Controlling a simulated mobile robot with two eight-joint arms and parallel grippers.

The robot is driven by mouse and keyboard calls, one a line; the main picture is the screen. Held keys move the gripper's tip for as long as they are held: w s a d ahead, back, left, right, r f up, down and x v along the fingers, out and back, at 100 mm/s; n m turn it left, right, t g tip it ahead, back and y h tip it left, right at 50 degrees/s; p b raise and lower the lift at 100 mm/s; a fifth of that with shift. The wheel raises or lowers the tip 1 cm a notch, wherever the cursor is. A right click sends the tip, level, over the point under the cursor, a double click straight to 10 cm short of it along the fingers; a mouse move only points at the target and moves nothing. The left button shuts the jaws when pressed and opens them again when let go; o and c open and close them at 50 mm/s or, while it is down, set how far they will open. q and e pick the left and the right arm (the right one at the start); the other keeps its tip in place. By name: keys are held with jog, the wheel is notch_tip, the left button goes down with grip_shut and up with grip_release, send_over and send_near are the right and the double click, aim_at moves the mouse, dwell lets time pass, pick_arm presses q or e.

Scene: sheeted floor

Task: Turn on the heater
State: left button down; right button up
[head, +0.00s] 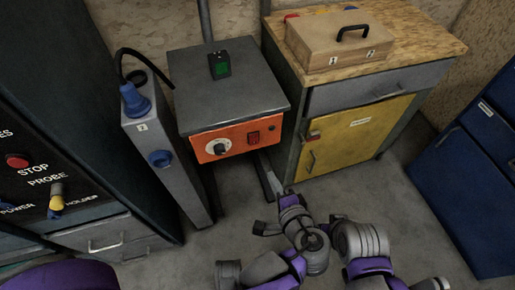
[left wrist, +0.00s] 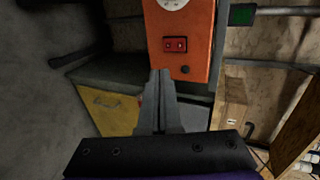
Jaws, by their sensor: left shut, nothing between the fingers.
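The heater control unit is a grey box with an orange front panel (head: 237,140), with a white-and-grey dial (head: 219,147) on its left and a red switch (head: 253,137) on its right. In the left wrist view the orange panel (left wrist: 202,20) shows turned, with the red switch (left wrist: 176,45) near its middle and the dial (left wrist: 172,3) cut off at the top. My left gripper (head: 268,178) is below and in front of the panel. In the left wrist view its fingers (left wrist: 160,76) are together and empty, apart from the switch. My right gripper does not show.
A cabinet with a yellow door (head: 356,135) and a wooden case (head: 338,42) on top stands right of the unit. A narrow grey box with a blue plug (head: 134,99) stands left. A blue cabinet (head: 470,185) is at far right. Grey floor is free between.

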aim_at(255, 144)
pick_arm(q)
jog(key=b+x, duration=0.1)
jog(key=x, duration=0.3)
jog(key=b+x, duration=0.1)
jog(key=x, duration=0.4)
jog(key=r+b+x, duration=0.1)
jog(key=x, duration=0.4)
jog(key=shift+w+a+b, duration=0.1)
jog(key=shift+w+b, duration=0.1)
jog(key=shift+b, duration=0.15)
jog(key=shift+w+a, duration=0.1)
jog(key=shift+w, duration=0.1)
